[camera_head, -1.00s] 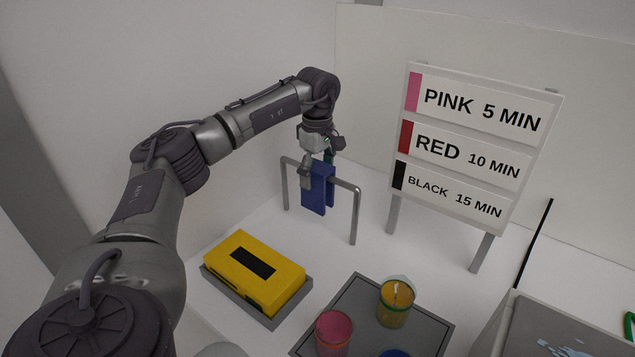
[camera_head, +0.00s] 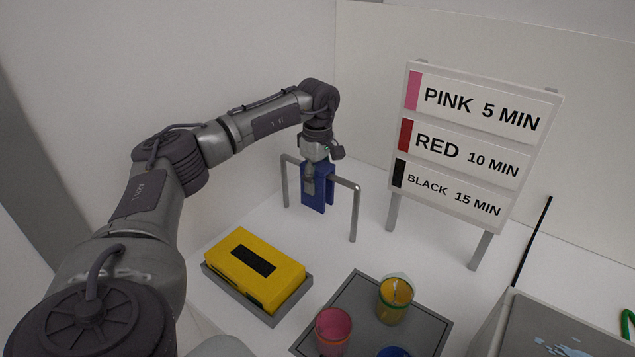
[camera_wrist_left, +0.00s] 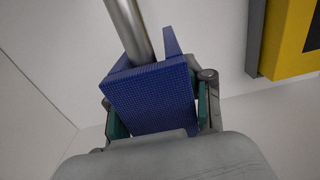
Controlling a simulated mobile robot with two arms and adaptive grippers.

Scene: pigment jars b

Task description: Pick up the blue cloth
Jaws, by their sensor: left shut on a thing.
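The blue cloth (camera_head: 315,200) hangs folded over the bar of a grey metal rack (camera_head: 356,205) in the head view. My left gripper (camera_head: 309,178) is at the cloth from above, shut on it. In the left wrist view the blue cloth (camera_wrist_left: 152,98) lies between the green-padded fingers of my left gripper (camera_wrist_left: 158,115), with the rack's bar (camera_wrist_left: 130,30) running under its fold. The cloth still sits over the bar. My right gripper is not in view.
A yellow box (camera_head: 255,268) with a black label lies on a grey base in front of the rack. A grey tray (camera_head: 355,290) holds a pink jar (camera_head: 333,330) and a yellow-green jar (camera_head: 396,300). A sign board (camera_head: 470,145) stands to the right of the rack.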

